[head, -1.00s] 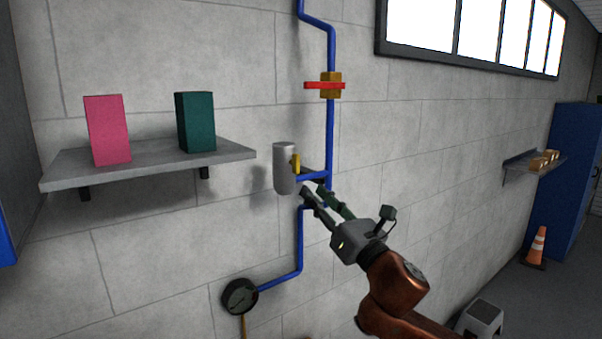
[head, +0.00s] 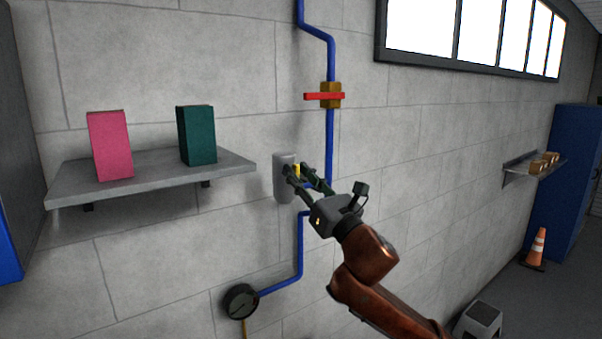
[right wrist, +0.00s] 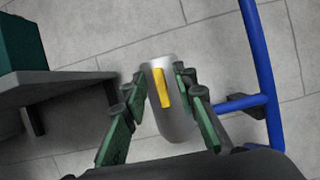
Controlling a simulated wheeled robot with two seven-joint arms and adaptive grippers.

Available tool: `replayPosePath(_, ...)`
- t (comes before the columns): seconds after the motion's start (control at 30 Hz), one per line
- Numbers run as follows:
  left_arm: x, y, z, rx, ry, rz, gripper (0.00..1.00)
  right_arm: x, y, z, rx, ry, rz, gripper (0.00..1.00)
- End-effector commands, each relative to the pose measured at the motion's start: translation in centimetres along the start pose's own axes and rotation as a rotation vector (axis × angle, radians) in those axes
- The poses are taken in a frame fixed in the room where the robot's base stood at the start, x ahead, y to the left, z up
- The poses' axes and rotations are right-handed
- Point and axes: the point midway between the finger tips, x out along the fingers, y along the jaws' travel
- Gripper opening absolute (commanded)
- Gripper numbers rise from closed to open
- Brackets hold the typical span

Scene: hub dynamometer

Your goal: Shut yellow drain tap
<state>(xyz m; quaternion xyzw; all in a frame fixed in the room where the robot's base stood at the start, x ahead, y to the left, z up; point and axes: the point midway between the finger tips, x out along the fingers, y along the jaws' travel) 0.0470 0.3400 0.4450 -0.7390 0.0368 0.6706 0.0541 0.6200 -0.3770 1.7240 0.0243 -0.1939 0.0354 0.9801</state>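The yellow drain tap (right wrist: 162,88) is a flat yellow handle in front of a grey cylinder (right wrist: 172,126) on the blue pipe. In the right wrist view the handle stands nearly upright, slightly tilted, between my fingers. In the head view only a small part of the yellow tap (head: 297,170) shows behind my fingers. My right gripper (right wrist: 158,88) is open, with one green finger on each side of the handle and a gap visible on both sides. It also shows in the head view (head: 296,168). My left gripper is not in view.
A blue pipe (head: 330,135) runs down the wall with a red-handled valve (head: 324,96) above. A gauge (head: 240,301) hangs below. A grey shelf (head: 225,165) at left holds a pink box (head: 110,146) and a green box (head: 197,135).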

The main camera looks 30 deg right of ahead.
Motion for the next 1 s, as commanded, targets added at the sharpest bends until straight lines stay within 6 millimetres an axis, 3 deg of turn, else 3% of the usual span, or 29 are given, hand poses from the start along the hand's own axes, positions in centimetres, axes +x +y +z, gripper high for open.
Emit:
replayPosePath(0.1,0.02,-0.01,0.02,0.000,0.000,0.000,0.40,-0.04,-0.02,0.00,0.000,0.000,0.000,0.25)
replayPosePath(0.47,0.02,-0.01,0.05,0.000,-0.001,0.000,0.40,-0.07,-0.06,0.03,0.000,0.000,-0.001,0.01)
replayPosePath(1.0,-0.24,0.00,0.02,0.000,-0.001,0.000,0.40,-0.04,-0.09,0.08,0.037,0.000,-0.016,0.00)
